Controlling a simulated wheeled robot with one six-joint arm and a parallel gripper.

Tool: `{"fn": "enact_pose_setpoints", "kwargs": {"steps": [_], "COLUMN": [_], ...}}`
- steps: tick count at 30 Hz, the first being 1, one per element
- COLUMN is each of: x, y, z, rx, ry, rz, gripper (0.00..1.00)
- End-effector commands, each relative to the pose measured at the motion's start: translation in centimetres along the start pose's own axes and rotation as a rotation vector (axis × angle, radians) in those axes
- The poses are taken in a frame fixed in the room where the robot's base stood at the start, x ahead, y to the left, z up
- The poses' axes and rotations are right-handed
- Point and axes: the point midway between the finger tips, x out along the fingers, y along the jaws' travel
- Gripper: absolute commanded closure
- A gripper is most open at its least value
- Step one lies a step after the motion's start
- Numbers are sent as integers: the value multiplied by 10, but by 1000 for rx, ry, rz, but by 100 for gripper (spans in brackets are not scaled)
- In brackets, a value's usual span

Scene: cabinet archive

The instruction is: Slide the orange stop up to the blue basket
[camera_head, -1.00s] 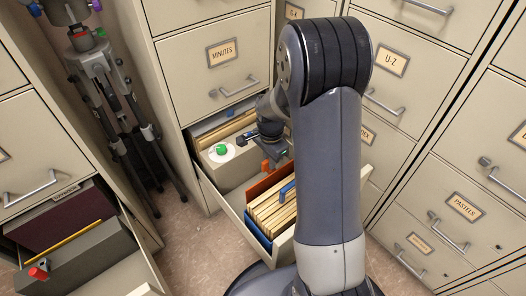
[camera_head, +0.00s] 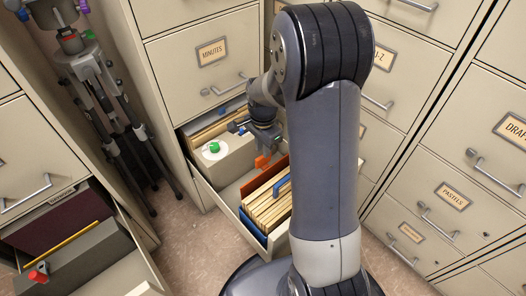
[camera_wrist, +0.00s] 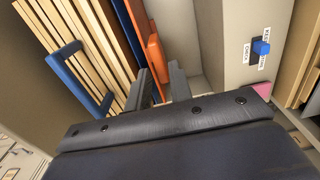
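The orange stop is an upright orange plate (camera_head: 254,188) across the open drawer, with a bright orange tab (camera_head: 263,162) on top. The blue basket (camera_head: 252,228) holds tan files at the drawer's front, with a blue handle (camera_head: 282,185); the handle also shows in the wrist view (camera_wrist: 78,75). The stop stands just behind the files; I cannot tell whether it touches the basket. My gripper (camera_head: 264,150) is above the drawer, by the tab. In the wrist view my gripper (camera_wrist: 158,88) has its fingers apart, the orange tab (camera_wrist: 155,52) showing between them.
Behind the stop, a grey box (camera_head: 228,166) with a green knob (camera_head: 214,147) stands in the drawer; a blue knob (camera_wrist: 260,47) shows in the wrist view. A tripod (camera_head: 115,130) and another open drawer (camera_head: 75,260) are at left. Closed cabinets line the right.

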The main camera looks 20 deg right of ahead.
Motion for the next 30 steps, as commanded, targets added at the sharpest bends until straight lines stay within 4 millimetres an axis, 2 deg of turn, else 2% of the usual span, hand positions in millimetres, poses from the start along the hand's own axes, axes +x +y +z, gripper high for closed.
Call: {"fn": "enact_pose_setpoints", "kwargs": {"steps": [1,6,12,23,26,30], "x": [-17,-46,-62,-62,-56,-38], "y": [0,0,0,0,0,1], "z": [0,0,0,0,0,0], "rx": [0,0,0,0,0,0], "ry": [1,1,0,-1,-1,-2], "rz": [-3,-2,0,2,2,5], "gripper": [79,79,79,79,79,79]}}
